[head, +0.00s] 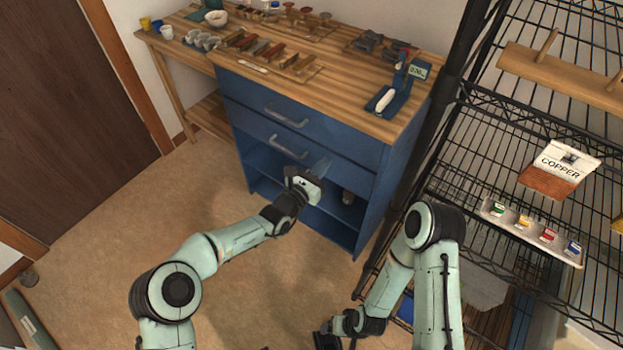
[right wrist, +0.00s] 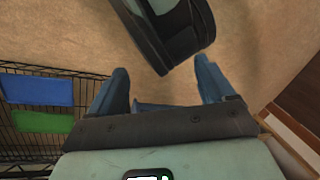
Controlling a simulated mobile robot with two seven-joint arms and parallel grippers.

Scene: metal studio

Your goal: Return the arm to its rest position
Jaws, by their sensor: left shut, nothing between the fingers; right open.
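My left arm reaches out over the floor toward the blue cabinet (head: 300,128). Its gripper (head: 321,166) is in front of the cabinet, below the lower drawer handle, and is shut with nothing in it. I cannot tell whether it touches the cabinet. My right arm is folded low beside the wire shelf, with its gripper (head: 325,340) at the bottom edge of the head view, partly cut off. In the right wrist view its two blue fingers (right wrist: 160,84) are spread apart and empty above the floor. A part of my own body shows just beyond them.
The wooden worktop (head: 330,85) holds cups, tools and a scale. The black wire shelf (head: 500,150) stands close on the right, with a copper bag (head: 558,172) and a tray of coloured pots (head: 532,232). A brown door (head: 70,120) is at left. Open carpet (head: 150,215) lies between.

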